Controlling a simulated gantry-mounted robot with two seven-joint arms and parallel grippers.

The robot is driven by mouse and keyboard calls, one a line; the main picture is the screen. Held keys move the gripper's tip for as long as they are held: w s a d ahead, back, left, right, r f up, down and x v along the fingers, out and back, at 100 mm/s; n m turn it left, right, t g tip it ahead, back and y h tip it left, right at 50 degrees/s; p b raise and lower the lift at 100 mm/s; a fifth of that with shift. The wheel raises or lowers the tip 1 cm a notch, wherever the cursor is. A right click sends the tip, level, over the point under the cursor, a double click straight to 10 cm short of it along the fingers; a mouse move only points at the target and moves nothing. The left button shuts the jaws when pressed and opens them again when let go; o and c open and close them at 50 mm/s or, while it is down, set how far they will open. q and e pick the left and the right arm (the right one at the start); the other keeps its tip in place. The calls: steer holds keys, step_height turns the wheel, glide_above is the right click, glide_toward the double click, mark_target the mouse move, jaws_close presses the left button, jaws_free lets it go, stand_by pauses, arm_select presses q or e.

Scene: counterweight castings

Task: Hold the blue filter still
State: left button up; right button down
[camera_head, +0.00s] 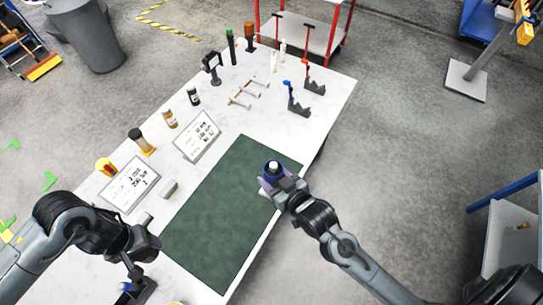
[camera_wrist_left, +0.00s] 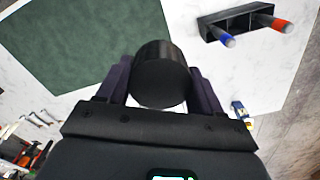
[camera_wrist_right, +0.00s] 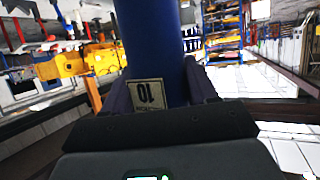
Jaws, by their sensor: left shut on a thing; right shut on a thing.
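The blue filter is a blue cylinder with a pale label reading 10, seen close up in the right wrist view (camera_wrist_right: 150,35). My right gripper (camera_wrist_right: 160,85) is shut on it, one finger on each side. In the head view the filter (camera_head: 272,167) shows a white and dark top, upright in my right gripper (camera_head: 273,181) at the green mat's right edge. My left gripper (camera_wrist_left: 160,78) is shut on a black cylinder (camera_wrist_left: 160,80). In the head view the left arm is at the lower left, and its fingertips are hard to make out.
The green mat (camera_head: 225,215) is bare on the white table (camera_head: 325,95). Two printed signs (camera_head: 130,184), several bottles (camera_head: 169,119) and small stands (camera_head: 297,102) stand on the table. A black holder with blue and orange-red pegs (camera_wrist_left: 240,22) is near my left gripper.

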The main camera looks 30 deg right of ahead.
steer(key=a+r+n+g+y, duration=0.1)
steer(key=a+r+n+y, duration=0.2)
steer(key=a, duration=0.3)
steer(key=w+a+r+n+g+y, duration=0.1)
steer(key=a+r+n+g+y, duration=0.1)
steer(key=a+r, duration=0.4)
steer(key=shift+a+n+y, duration=0.65)
steer(key=shift+n+y, duration=0.25)
steer(key=shift+y, duration=0.3)
arm_select(q)
steer(key=w+d+r+m, duration=0.2)
steer(key=w+d+r, duration=0.1)
steer(key=d+r, duration=0.85)
steer(key=w+d+r+m, duration=0.1)
steer(key=w+d+r, duration=0.3)
steer(key=d+r, duration=0.75)
steer(key=s+d+r, duration=0.3)
steer(key=s, duration=0.3)
steer(key=shift+d, duration=0.2)
arm_select(e)
steer(key=shift+r, duration=0.1)
arm_select(q)
steer(key=shift+f, duration=1.9)
steer(key=shift+w, duration=0.1)
